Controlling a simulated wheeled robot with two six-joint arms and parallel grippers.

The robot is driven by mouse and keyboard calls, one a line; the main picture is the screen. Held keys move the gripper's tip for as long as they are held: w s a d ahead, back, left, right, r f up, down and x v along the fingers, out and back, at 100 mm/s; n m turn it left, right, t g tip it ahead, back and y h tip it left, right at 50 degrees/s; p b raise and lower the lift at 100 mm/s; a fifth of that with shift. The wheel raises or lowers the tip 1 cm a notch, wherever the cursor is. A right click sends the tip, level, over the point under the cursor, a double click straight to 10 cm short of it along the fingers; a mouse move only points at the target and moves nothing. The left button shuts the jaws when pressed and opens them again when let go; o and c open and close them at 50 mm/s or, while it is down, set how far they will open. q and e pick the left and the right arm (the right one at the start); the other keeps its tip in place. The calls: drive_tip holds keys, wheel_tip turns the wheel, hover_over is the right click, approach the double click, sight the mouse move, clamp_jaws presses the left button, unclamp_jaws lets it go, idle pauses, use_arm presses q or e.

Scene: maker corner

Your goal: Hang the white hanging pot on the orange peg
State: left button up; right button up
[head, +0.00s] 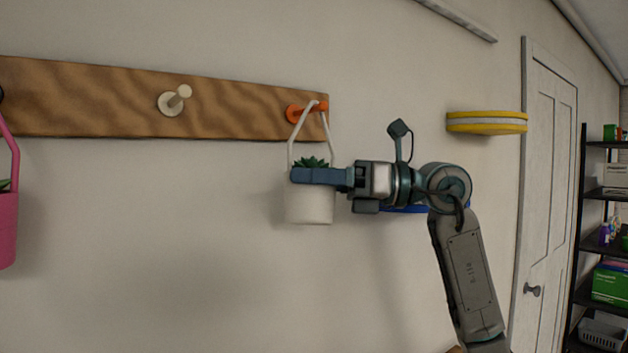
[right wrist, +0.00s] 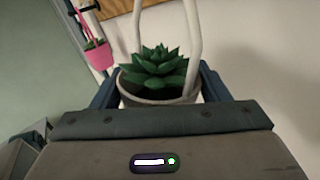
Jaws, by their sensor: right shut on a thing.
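The white hanging pot (head: 310,208) holds a green succulent and hangs upright just below the orange peg (head: 294,113). The top of its white handle (head: 293,143) is level with the peg, and the orange peg tip shows beside the handle's top bend. I cannot tell whether the handle rests on the peg. My right gripper (head: 318,176) is shut on the pot near its rim, coming from the right. In the right wrist view the pot (right wrist: 158,101) sits between the two fingers, with the handle rising out of frame. My left gripper is not in view.
The wooden board (head: 235,110) on the wall carries a cream peg (head: 174,100) left of the orange one. A pink pot (head: 7,228) hangs at the far left. A yellow round object (head: 487,122) is on the wall at right. The wall below the board is clear.

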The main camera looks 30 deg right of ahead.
drive_tip(key=shift+f, duration=0.15)
drive_tip(key=o, duration=1.3)
drive_tip(key=shift+a, duration=0.1)
drive_tip(key=shift+s+d+f+b, duration=0.15)
drive_tip(key=shift+s+d+b, duration=0.15)
drive_tip(key=shift+d+b, duration=0.3)
drive_tip(key=b+v, duration=0.4)
drive_tip(key=v, duration=0.5)
drive_tip(key=shift+d+r+b, duration=0.2)
drive_tip(key=shift+b, duration=0.1)
drive_tip(key=shift+s, duration=0.15)
